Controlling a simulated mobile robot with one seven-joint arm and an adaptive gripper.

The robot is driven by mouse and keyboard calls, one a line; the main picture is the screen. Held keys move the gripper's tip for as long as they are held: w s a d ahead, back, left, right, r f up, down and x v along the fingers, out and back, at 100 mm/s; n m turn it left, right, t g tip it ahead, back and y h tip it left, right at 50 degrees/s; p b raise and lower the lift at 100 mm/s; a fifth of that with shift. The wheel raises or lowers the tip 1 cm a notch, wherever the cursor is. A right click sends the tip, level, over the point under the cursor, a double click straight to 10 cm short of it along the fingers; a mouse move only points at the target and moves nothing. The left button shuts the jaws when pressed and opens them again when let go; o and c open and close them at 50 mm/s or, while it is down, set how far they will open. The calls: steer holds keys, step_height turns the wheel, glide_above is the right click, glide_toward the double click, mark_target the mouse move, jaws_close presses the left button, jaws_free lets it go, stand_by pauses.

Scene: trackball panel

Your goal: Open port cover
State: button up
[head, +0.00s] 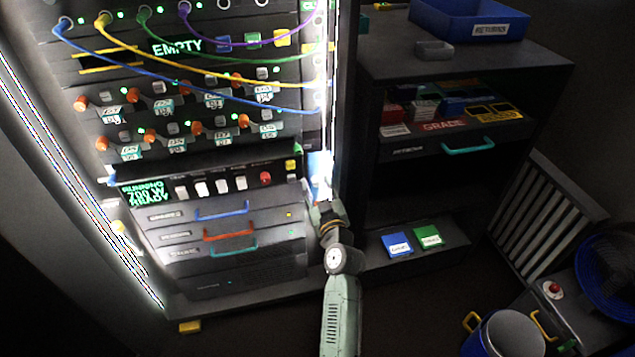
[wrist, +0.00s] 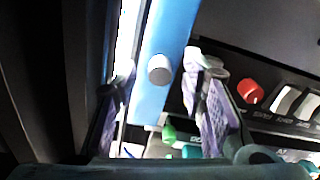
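A narrow blue panel (wrist: 172,40) with a round silver knob (wrist: 159,68) stands ahead of my gripper in the wrist view. It looks like the port cover, though no label is readable. In the head view the blue panel (head: 320,163) is a small bright patch at the rack's right edge. My gripper (wrist: 162,112) is open, with one purple-padded finger on each side of the panel's lower part. No contact with the knob shows. In the head view my gripper (head: 322,192) is small and partly hidden by my arm.
Left of my arm, the rack holds plugged cables (head: 215,95), orange knobs (head: 150,135), a switch row with a red knob (head: 265,177), and drawers with coloured handles (head: 228,234). A dark shelf unit (head: 400,65) stands close on the right. Green and teal parts (wrist: 175,138) show between the fingers.

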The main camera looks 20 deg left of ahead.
steer(key=shift+w+a, duration=0.1)
steer(key=shift+w, duration=0.05)
steer(key=shift+c, duration=0.3)
jaws_close()
stand_by(0.6)
